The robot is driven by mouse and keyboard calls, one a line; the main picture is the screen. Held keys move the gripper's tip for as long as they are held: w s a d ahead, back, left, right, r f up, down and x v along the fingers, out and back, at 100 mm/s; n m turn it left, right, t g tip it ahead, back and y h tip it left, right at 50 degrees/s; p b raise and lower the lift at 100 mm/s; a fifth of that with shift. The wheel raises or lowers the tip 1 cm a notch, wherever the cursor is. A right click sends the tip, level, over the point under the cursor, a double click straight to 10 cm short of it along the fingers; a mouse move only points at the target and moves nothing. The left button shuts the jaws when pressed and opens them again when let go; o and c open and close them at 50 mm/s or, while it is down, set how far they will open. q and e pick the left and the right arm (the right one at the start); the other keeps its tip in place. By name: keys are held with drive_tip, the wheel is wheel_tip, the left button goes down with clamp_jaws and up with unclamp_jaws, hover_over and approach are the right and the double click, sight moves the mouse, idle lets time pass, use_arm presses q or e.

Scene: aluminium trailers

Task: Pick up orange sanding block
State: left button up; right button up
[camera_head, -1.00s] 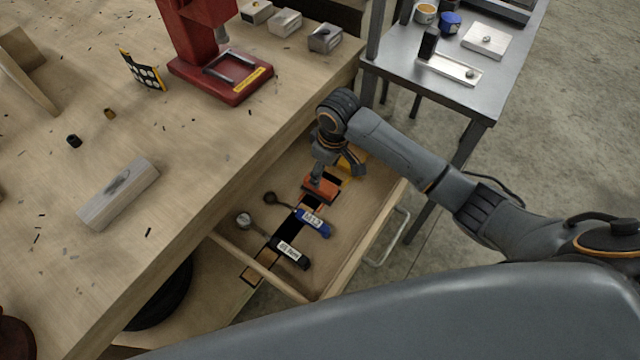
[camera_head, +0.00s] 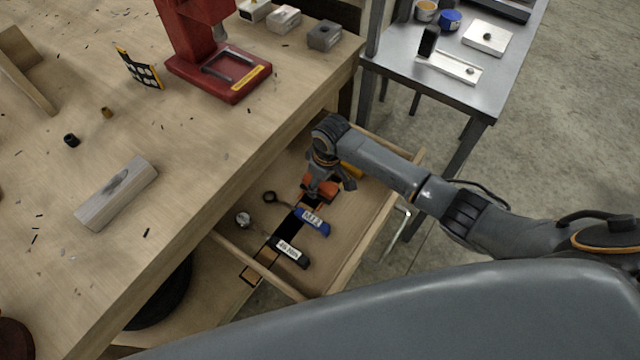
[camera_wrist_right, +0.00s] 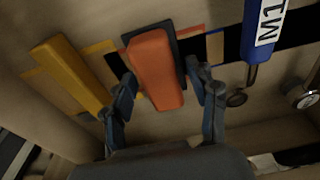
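The orange sanding block (camera_head: 318,187) lies in the open drawer (camera_head: 352,221), partly hidden by my right gripper (camera_head: 328,184) in the head view. In the right wrist view the orange block (camera_wrist_right: 155,68) lies on a dark strip, with its near end toward the gripper. My right gripper (camera_wrist_right: 160,84) is open there, one finger on each side of the block. Gaps show between the fingers and the block, so it is not gripped. My left gripper is not in view.
A yellow block (camera_wrist_right: 68,74) lies beside the orange one. A blue-handled tool (camera_head: 314,221) and a black-handled tool (camera_head: 290,252) lie in the drawer. The workbench (camera_head: 190,175) edge overhangs it. A metal table (camera_head: 476,92) stands at the right.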

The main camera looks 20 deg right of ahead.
sight(321, 183)
drive_tip(key=c, duration=1)
drive_tip(key=shift+w+r, duration=0.1)
drive_tip(key=shift+r, duration=0.45)
drive_tip(key=r, duration=0.2)
drive_tip(key=shift+s+r, duration=0.2)
drive_tip(key=shift+r, duration=0.1)
drive_tip(key=s+a+r, duration=0.1)
drive_tip(key=s+r, duration=0.2)
drive_tip(key=s, duration=0.1)
drive_tip(key=s+a+r, duration=0.1)
drive_tip(key=s+r, duration=0.2)
drive_tip(key=s, duration=0.2)
drive_tip(key=s+a+r+p, duration=0.1)
drive_tip(key=s+r, duration=0.2)
drive_tip(key=s, duration=0.1)
drive_tip(key=shift+s+a+r, duration=0.15)
drive_tip(key=shift+a, duration=0.2)
